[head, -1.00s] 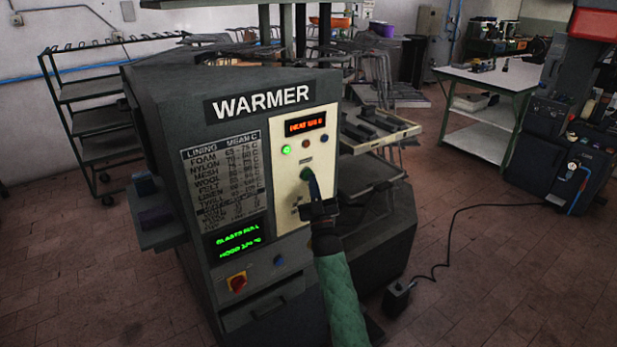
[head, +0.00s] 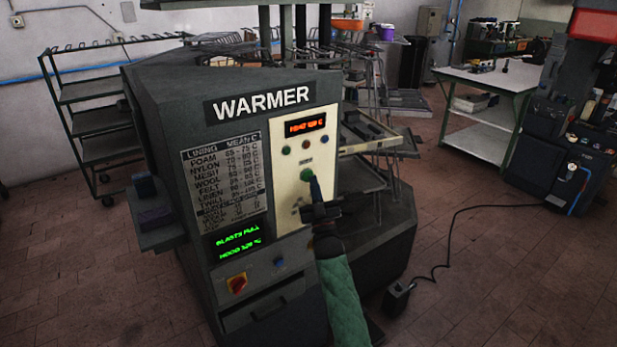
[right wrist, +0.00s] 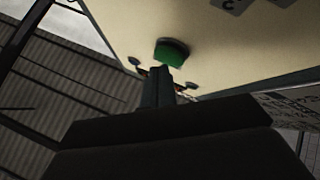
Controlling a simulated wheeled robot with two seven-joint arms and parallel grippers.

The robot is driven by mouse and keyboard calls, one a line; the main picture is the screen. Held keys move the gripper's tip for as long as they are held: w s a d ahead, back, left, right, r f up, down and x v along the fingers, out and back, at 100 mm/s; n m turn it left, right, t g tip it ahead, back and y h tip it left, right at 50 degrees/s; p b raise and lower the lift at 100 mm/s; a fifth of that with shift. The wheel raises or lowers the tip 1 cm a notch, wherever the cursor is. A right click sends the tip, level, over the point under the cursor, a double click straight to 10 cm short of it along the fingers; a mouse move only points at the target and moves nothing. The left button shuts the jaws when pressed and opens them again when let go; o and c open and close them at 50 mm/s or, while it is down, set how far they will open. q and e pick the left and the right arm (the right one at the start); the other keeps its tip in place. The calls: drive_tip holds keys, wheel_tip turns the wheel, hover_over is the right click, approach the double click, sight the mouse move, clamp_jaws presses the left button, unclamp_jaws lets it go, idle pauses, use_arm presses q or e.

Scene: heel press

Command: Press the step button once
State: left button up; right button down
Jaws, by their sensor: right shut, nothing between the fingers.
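The warmer (head: 165,120) is a dark grey machine with a cream control panel (head: 287,215). A green push button (head: 307,174), which I take for the step button, sits mid-panel below the small lamps. It also shows in the right wrist view (right wrist: 172,52), standing out from the panel. My right gripper (head: 314,182) is shut and empty, its fingertips just in front of the green button at its lower right. In the right wrist view the fingertips (right wrist: 158,72) end close to the button; I cannot tell whether they touch. My left gripper is not in view.
The red display (head: 305,125) and a dark green lamp (head: 286,150) are above the button. A red and yellow knob (head: 237,284) and a blue button (head: 279,262) are lower down. A foot pedal (head: 398,298) with a cable lies on the floor at right.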

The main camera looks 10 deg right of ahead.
drive_tip(key=shift+s+d, duration=0.1)
drive_tip(key=shift+s, duration=0.25)
drive_tip(key=s, duration=0.1)
drive_tip(key=s+d, duration=0.1)
drive_tip(key=s, duration=0.1)
drive_tip(key=s+p, duration=0.1)
drive_tip(key=shift+s+d, duration=0.35)
idle(0.3)
idle(0.4)
drive_tip(key=s+d+p, duration=0.1)
drive_tip(key=s+d, duration=0.1)
drive_tip(key=s, duration=0.4)
drive_tip(key=shift+s+d, duration=0.2)
drive_tip(key=shift+s, duration=0.1)
idle(0.5)
